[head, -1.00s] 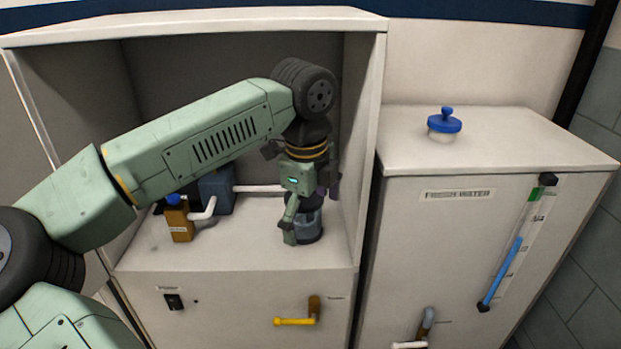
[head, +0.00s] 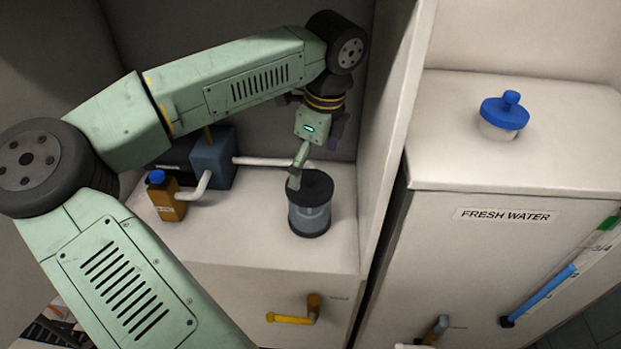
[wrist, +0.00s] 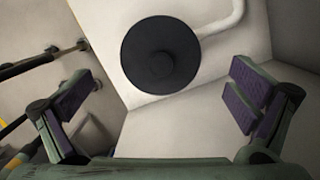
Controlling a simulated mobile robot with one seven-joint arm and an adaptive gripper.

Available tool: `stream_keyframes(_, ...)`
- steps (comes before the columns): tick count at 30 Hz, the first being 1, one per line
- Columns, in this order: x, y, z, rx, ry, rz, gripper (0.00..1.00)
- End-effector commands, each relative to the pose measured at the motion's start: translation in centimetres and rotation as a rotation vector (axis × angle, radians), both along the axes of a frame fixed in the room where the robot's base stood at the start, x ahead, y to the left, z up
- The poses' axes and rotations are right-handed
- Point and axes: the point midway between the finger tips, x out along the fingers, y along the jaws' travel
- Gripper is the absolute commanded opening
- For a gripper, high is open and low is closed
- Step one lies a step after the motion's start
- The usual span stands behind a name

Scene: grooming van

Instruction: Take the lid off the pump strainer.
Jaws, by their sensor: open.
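The pump strainer (head: 311,222) is a clear, grey-tinted cylinder with a dark base, standing upright near the front of the cabinet shelf. Its round black lid (head: 318,188) sits on top. In the wrist view the lid (wrist: 150,70) is a dark disc seen from above, lying ahead of and between my spread fingers, touching neither there. My gripper (head: 312,166) is open and empty, pointing down above the lid. One finger shows in front of the lid's back left edge in the head view; the other is mostly hidden. The purple-padded fingers of my gripper (wrist: 162,92) stand wide apart.
A blue-grey pump box (head: 212,160) with white pipes and an amber bottle (head: 166,200) stand left of the strainer. The cabinet's side wall (head: 392,130) is close on the right. A yellow-handled valve (head: 292,318) is below. The fresh water tank (head: 455,180) carries a blue-capped neck (head: 503,115).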

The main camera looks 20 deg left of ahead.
Motion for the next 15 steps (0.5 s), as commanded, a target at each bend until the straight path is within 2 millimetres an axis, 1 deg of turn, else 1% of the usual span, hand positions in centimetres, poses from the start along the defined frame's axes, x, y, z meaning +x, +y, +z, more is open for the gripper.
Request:
stream_keyframes(7, -0.1, 0.3, -3.3, -0.002, 0.001, 0.0, 1.0)
stream_keyframes(10, -0.1, 0.4, -4.0, -0.001, 0.0, -0.001, 1.0)
stream_keyframes(15, -0.1, 0.4, -4.1, 0.0, -0.001, 0.0, 1.0)
